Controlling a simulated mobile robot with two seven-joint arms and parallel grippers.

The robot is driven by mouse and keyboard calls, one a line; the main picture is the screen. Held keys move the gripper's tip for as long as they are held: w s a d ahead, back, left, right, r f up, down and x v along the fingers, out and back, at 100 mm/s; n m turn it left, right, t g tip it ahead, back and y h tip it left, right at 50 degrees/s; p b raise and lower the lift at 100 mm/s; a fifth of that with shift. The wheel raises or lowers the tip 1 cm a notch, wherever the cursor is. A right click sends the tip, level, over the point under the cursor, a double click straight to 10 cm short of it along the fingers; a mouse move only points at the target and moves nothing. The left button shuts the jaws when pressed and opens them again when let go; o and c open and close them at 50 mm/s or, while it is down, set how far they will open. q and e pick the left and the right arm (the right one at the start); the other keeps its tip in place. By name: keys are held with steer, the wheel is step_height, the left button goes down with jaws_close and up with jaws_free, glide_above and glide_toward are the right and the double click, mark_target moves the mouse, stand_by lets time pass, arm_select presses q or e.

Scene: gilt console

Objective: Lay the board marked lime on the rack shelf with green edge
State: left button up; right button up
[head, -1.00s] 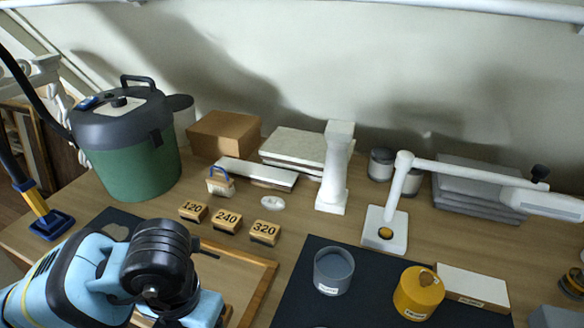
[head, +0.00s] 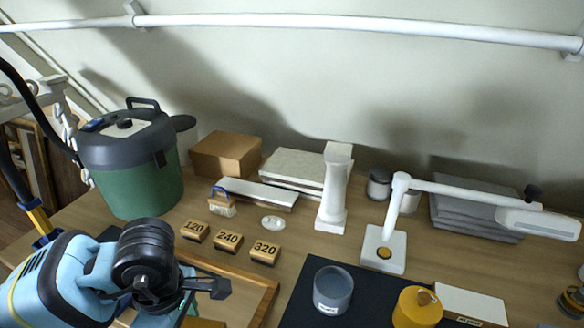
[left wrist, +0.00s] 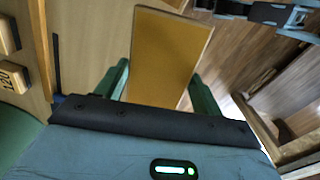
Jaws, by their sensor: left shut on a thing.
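My left gripper (left wrist: 160,82) is shut on a flat rectangular board (left wrist: 172,50) with a yellow-brown face and pale edges. The board stands out between the two green fingers in the left wrist view. No lime mark shows on the side I see, so I cannot tell its marking. In the head view my left arm reaches in at the lower left, over the near left of the table, and its wrist hides most of the gripper. No shelf with a green edge can be made out in either view. My right gripper is not in view.
A green pot with a dark lid (head: 135,165), sanding blocks (head: 228,241) marked 120, 240 and 320, and a wood-rimmed tray (head: 262,300) stand near my left arm. A dark mat (head: 300,305) carries a grey cup (head: 333,289) and a yellow canister (head: 416,308). A white jointed lamp (head: 400,205) stands behind.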

arm_select(q)
steer(key=m, duration=0.3)
steer(key=a+m, duration=0.1)
steer(key=shift+w+r, duration=0.3)
steer(key=m, duration=0.4)
steer(key=shift+w+a+r+m+p, duration=0.3)
steer(key=shift+a, duration=0.05)
steer(key=m, duration=0.4)
steer(key=shift+w+a+r, duration=0.25)
steer(key=shift+a, duration=0.15)
steer(key=m, duration=0.3)
steer(key=shift+w+a+r+m, duration=0.2)
steer(key=shift+a+m, duration=0.1)
steer(key=shift+m, duration=0.1)
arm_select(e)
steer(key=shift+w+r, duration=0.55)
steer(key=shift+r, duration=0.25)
